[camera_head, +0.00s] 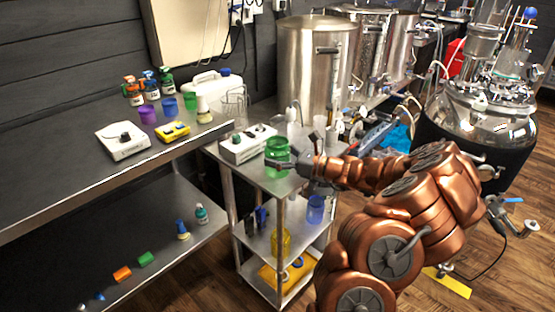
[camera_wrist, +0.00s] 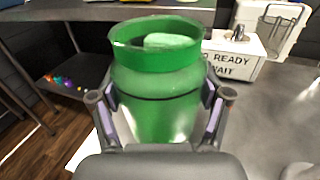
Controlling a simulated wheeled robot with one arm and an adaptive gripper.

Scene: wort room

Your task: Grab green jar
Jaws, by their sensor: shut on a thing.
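The green jar (camera_head: 277,152) stands upright at the top of the small steel cart (camera_head: 258,180), near its front edge. It is open at the top, and something pale green shows inside it in the wrist view (camera_wrist: 158,75). My gripper (camera_head: 290,163) reaches it from the right. In the wrist view my gripper (camera_wrist: 160,108) has one finger on each side of the jar's body, shut on it below the wide rim. The jar's base is hidden behind the gripper. I cannot tell whether it touches the cart top.
A white device (camera_head: 248,143) stands just behind the jar, and its labelled face is close in the wrist view (camera_wrist: 236,54). A wire rack (camera_head: 235,103) and large steel kettles (camera_head: 312,70) stand behind. The dark bench (camera_head: 60,190) at left holds cups, bottles and a scale (camera_head: 122,141).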

